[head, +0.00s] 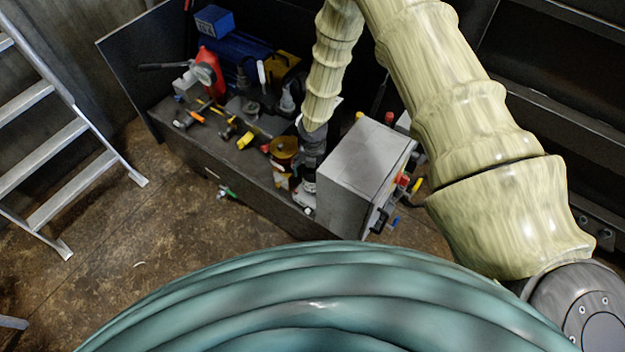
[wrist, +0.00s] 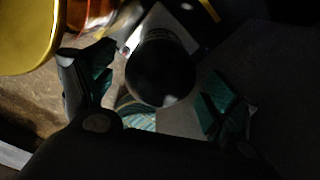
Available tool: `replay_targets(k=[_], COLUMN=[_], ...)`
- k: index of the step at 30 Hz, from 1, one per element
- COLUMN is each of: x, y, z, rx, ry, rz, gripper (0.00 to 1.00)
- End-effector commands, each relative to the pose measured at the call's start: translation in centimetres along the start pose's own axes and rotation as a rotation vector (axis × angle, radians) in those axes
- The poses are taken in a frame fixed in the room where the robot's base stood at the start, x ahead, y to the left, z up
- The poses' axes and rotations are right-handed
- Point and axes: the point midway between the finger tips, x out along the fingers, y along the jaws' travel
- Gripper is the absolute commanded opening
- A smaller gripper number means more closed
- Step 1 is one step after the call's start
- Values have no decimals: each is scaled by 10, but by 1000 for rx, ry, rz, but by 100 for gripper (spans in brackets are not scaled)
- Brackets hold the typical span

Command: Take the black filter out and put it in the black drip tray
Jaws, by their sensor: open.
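A dark round-ended cylinder, which looks like the black filter (wrist: 160,72), lies between the fingers of my gripper (wrist: 155,88) in the wrist view. The fingers are open, with one on each side, and gaps show between them and the cylinder. In the head view my gripper (head: 312,146) points down at the bench's front, between the gold-topped unit and the grey box. The filter is mostly hidden there by my gripper and arm. I cannot make out the black drip tray in either view.
A gold-topped amber unit (head: 284,148) stands close left of my gripper; its yellow top (wrist: 28,32) fills the wrist view's upper left. A grey control box (head: 362,165) stands close right. Tools and a red machine (head: 210,72) clutter the bench. A metal ladder (head: 60,140) stands left; floor is open between.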

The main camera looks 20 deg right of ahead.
Motion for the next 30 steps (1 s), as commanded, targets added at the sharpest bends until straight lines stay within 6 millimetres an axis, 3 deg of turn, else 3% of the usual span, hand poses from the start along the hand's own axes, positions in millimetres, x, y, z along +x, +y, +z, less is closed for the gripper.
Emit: replay_targets(k=[5, 13, 22, 30], x=[1, 1, 0, 0], y=[0, 0, 0, 0], z=[0, 0, 0, 0], rx=[93, 407, 463, 461], ry=[0, 0, 0, 0], rz=[-1, 0, 0, 0], gripper=[87, 87, 87, 41])
